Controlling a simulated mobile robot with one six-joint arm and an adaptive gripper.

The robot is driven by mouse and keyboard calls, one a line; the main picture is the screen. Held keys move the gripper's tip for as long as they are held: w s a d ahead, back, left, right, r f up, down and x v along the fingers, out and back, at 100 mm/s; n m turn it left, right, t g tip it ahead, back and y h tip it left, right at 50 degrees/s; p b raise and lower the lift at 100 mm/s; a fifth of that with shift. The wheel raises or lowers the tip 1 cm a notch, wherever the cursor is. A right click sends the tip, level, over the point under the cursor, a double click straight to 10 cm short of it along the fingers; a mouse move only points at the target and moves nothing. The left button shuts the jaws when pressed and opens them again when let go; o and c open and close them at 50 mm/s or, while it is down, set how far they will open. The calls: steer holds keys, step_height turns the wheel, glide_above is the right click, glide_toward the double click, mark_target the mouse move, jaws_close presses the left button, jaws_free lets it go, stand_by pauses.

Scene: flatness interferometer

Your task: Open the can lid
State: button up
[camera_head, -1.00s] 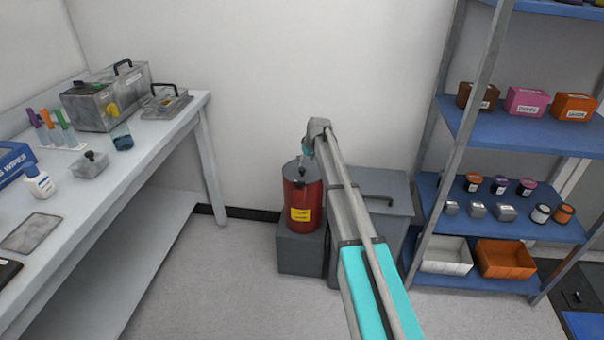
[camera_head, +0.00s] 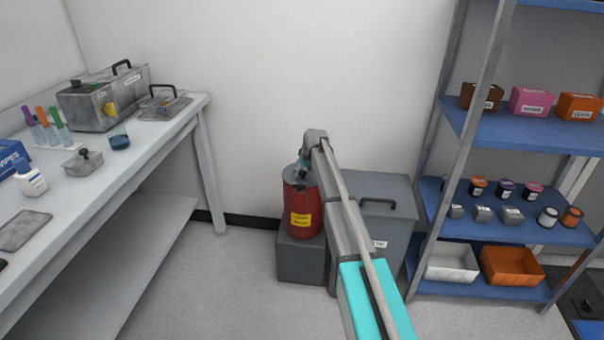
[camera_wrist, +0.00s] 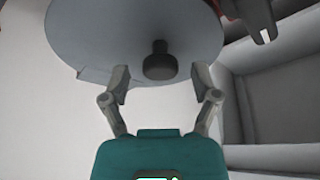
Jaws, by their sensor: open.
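The red can (camera_head: 302,208) with a yellow label stands upright on a grey block, with its dark lid on top. In the wrist view the round grey lid (camera_wrist: 105,35) fills the upper left, and its dark knob (camera_wrist: 160,60) stands near the middle. My gripper (camera_wrist: 160,76) is open. Its two fingers are spread to either side of the knob, apart from it in the picture. In the head view my gripper (camera_head: 302,168) is at the top of the can and partly hides the lid and knob.
A grey lidded bin (camera_head: 390,190) stands right beside the can, close to my arm. A blue shelf rack (camera_head: 505,223) with jars and boxes is on the right. A white workbench (camera_head: 140,160) is on the left. The wall is close behind the can.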

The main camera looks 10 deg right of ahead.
jaws_close()
steer(key=shift+a, duration=0.1)
stand_by(0.3)
steer(key=shift+w, duration=0.1)
